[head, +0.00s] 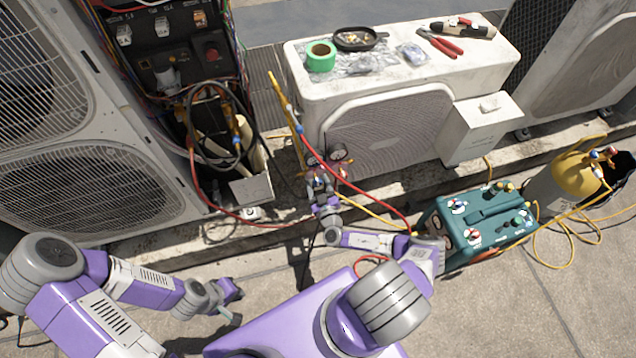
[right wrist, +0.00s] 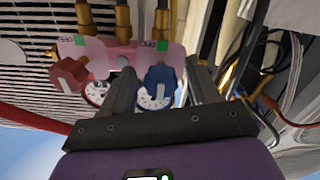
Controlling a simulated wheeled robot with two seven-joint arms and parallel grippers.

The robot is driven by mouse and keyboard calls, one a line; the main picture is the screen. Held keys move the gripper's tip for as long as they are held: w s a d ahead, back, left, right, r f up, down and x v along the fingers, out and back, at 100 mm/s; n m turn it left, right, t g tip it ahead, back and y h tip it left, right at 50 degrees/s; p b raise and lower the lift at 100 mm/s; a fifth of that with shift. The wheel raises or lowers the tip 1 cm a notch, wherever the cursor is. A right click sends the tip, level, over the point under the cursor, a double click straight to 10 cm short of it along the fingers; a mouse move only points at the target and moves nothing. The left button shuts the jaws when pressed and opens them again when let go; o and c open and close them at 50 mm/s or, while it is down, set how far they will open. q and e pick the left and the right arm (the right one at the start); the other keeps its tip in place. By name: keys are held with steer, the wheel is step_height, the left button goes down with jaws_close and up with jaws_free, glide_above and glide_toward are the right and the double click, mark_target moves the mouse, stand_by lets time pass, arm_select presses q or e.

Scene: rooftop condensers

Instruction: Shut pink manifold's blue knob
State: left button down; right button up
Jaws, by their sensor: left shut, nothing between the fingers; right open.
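The pink manifold (right wrist: 108,57) spans the upper part of the right wrist view, with a red knob (right wrist: 70,77) on the left and the blue knob (right wrist: 158,79) near its right end. My right gripper (right wrist: 163,88) is open, with one finger on each side of the blue knob; whether they touch it I cannot tell. In the head view the manifold and its gauges (head: 338,153) are small, in front of the white condenser, with my right gripper (head: 324,197) just below. My left gripper (head: 232,291) is shut and empty, low at the left, away from the manifold.
Red and yellow hoses (head: 374,180) run from the manifold area toward a teal machine (head: 487,216) and a yellow cylinder (head: 577,173) at right. An open electrical panel (head: 165,60) with cables stands at left. The white condenser (head: 300,85) carries tools and green tape.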

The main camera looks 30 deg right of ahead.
steer(key=p+v, duration=0.1)
steer(key=v, duration=0.6)
steer(key=shift+p, duration=0.4)
